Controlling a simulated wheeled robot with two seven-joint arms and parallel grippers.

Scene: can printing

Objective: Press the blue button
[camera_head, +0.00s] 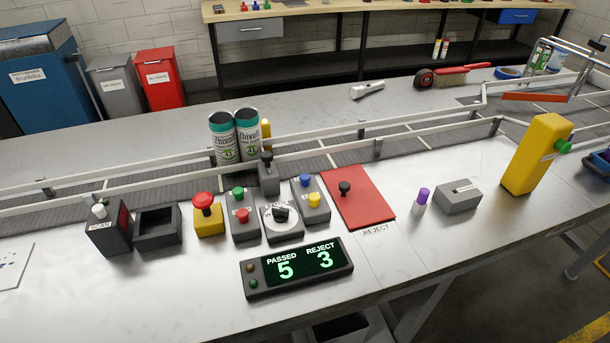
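The blue button (305,180) is the upper of two buttons on a small grey box (316,216) near the middle of the workbench. A yellow button (314,199) sits just below it on the same box. The blue button stands proud of the box top, and nothing covers it. Neither my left gripper nor my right gripper shows in the head view.
A grey lever (267,176) and a dial (282,215) stand left of the box; a red plate (358,200) with a black knob lies right. Two cans (236,138) stand behind by the conveyor rails. A counter display (297,267) lies in front.

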